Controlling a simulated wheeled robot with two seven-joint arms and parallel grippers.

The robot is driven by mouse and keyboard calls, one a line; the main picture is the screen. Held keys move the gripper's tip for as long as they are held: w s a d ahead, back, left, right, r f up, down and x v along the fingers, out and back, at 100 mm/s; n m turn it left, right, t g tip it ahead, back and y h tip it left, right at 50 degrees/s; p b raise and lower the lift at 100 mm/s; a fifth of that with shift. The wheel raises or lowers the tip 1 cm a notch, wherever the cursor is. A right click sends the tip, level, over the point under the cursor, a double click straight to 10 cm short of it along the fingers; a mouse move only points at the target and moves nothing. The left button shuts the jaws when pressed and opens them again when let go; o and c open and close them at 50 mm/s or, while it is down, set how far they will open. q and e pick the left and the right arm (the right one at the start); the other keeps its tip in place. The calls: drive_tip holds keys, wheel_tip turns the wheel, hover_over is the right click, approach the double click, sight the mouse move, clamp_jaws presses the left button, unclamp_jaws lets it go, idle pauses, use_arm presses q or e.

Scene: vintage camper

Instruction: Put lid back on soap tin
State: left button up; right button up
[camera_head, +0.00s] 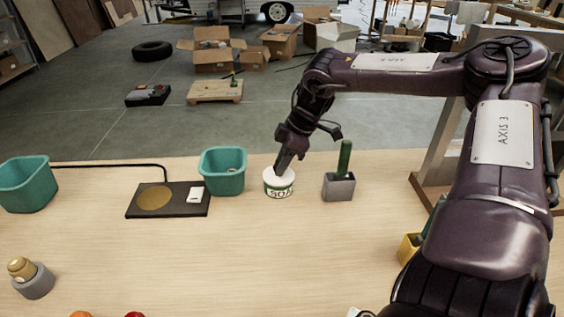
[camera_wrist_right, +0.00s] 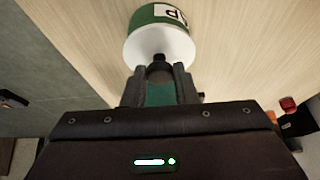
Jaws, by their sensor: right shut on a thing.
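The soap tin (camera_head: 278,190) is white with a green band lettered "SOAP". It stands upright near the far edge of the table. In the right wrist view the tin (camera_wrist_right: 157,20) is at the top, with its white lid (camera_wrist_right: 165,45) facing my gripper. My right gripper (camera_head: 281,166) points down at the lid from above. In the right wrist view its fingers (camera_wrist_right: 160,75) are shut on the lid's dark knob. The lid is at the tin's top, but I cannot tell whether it is fully seated. My left gripper is not in view.
A teal bin (camera_head: 222,172) and a dark board (camera_head: 140,208) with a gold disc are left of the tin. A grey holder (camera_head: 339,188) with a green handle is close on its right. Another teal bin (camera_head: 22,185) stands far left.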

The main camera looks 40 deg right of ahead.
drive_tip(key=o, duration=1.5)
drive_tip(key=shift+o, duration=0.2)
drive_tip(key=shift+r+p, duration=2.4)
drive_tip(key=shift+r, duration=1.15)
clamp_jaws()
